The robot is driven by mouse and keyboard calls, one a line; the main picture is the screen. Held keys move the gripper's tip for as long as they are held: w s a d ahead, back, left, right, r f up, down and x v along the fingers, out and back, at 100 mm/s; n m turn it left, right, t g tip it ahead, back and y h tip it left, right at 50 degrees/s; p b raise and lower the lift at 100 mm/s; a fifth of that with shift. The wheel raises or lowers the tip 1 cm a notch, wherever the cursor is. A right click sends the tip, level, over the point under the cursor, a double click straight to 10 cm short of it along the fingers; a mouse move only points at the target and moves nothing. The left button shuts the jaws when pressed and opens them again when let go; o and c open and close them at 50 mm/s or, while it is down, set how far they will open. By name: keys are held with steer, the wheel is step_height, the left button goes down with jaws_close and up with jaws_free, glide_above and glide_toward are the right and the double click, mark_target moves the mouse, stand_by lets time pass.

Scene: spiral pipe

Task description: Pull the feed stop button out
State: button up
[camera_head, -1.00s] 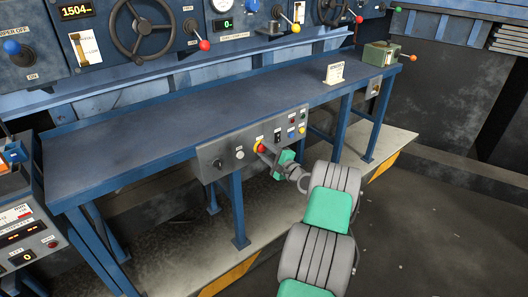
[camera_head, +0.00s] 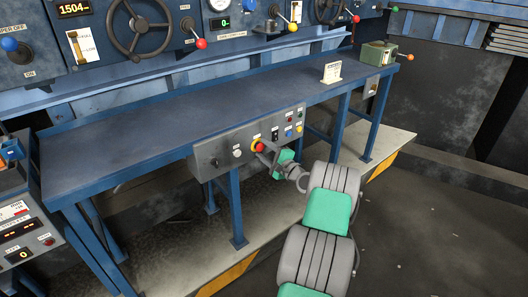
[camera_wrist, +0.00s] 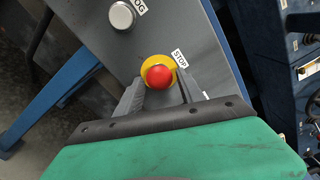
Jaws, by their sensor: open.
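The stop button is a red mushroom head (camera_wrist: 158,78) on a yellow collar (camera_wrist: 146,68), on the grey control panel (camera_wrist: 195,45). A "STOP" label (camera_wrist: 180,58) is beside it. In the head view the button (camera_head: 256,145) is on the panel at the table's front edge. My gripper (camera_wrist: 160,92) is open, with one finger on each side of the red head in the wrist view. I cannot tell whether the fingers touch it. In the head view my gripper (camera_head: 268,152) is close in front of the button and partly covers it.
A white button (camera_wrist: 121,15) marked "OG" is beside the stop button. The panel also carries a black knob (camera_head: 215,162) and several small coloured buttons (camera_head: 288,131). The blue table (camera_head: 150,140) stands behind, with a steering wheel (camera_head: 140,28) and levers on the back wall.

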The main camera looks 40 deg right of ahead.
steer(key=shift+o, duration=0.9)
steer(key=shift+a, duration=0.15)
steer(key=shift+s, duration=0.25)
steer(key=s, duration=0.7)
steer(key=shift+a, duration=0.2)
